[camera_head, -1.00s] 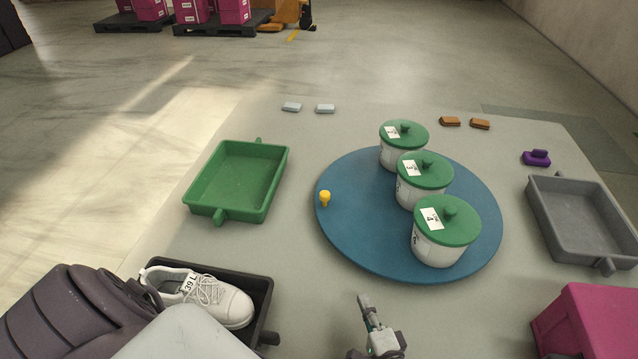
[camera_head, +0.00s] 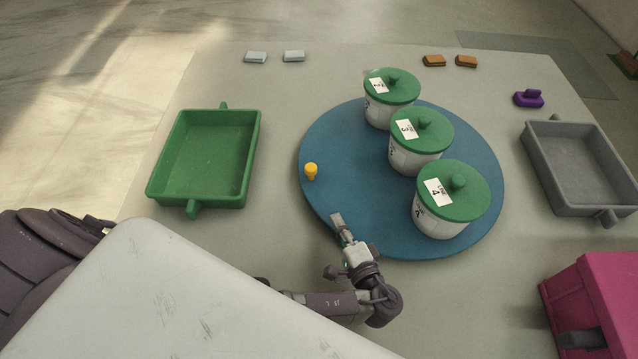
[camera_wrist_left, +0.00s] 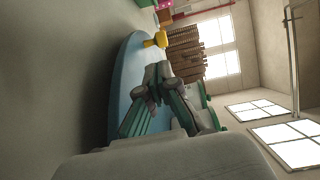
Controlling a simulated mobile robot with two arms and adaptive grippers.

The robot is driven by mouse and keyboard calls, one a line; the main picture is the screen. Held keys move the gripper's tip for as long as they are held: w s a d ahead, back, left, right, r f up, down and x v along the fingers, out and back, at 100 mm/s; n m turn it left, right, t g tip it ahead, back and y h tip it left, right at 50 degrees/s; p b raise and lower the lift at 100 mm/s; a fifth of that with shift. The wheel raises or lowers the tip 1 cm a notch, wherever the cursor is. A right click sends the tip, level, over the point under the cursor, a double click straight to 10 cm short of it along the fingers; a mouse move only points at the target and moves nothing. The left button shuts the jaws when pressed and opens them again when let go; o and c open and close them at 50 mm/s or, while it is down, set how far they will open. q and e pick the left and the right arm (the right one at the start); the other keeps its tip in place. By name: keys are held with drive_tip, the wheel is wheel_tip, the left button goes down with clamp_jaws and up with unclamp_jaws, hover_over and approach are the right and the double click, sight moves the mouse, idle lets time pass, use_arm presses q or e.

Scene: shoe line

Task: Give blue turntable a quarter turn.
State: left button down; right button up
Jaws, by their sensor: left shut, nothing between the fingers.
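The blue turntable (camera_head: 330,150) lies on the table in the head view. A small yellow peg (camera_head: 311,171) stands near its left edge. Three white pots with green lids, the nearest one (camera_head: 447,200) labelled 4, stand on its right half. My left gripper (camera_head: 338,222) is shut and empty at the turntable's near-left edge, below the peg. Whether it touches the disc I cannot tell. In the left wrist view the gripper (camera_wrist_left: 158,72) points toward the turntable (camera_wrist_left: 124,75), with the yellow peg (camera_wrist_left: 156,40) just beyond its fingertips. My right gripper is in neither view.
A green tray (camera_head: 172,125) is left of the turntable, a grey tray (camera_head: 538,165) right. A magenta box (camera_head: 590,290) stands at the near right. Pale blocks (camera_head: 256,57), brown blocks (camera_head: 434,61) and a purple piece (camera_head: 528,98) lie farther back. My left arm covers the near left.

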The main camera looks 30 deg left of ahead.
sight(312, 175)
use_arm(q)
drive_tip(key=p+x, duration=0.1)
drive_tip(key=x, duration=1.2)
drive_tip(key=shift+w+a, duration=0.25)
